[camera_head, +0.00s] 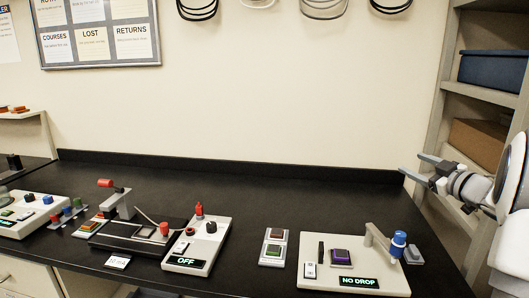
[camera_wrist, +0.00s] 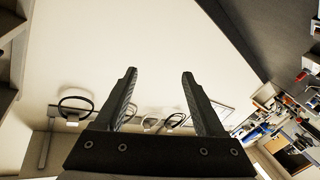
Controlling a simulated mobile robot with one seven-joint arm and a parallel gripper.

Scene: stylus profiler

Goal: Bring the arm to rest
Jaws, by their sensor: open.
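My gripper (camera_head: 415,167) is at the right of the head view, raised in front of the shelf unit and above the right end of the bench. Its two fingers stand apart with nothing between them. In the wrist view my gripper (camera_wrist: 159,75) also shows open and empty, with the pale wall behind it. The black bench top (camera_head: 160,174) lies below and to the left of my gripper. A device with a "NO DROP" display (camera_head: 359,282) and a blue-topped arm (camera_head: 398,240) stands on the bench near my gripper, apart from it.
A shelf unit (camera_head: 446,45) with a blue box (camera_head: 495,68) and a brown box (camera_head: 480,140) stands close behind my arm. A control box reading "OFF" (camera_head: 185,262), a stylus device (camera_head: 140,236) and small sample pads (camera_head: 274,248) stand on the bench. Its back strip is clear.

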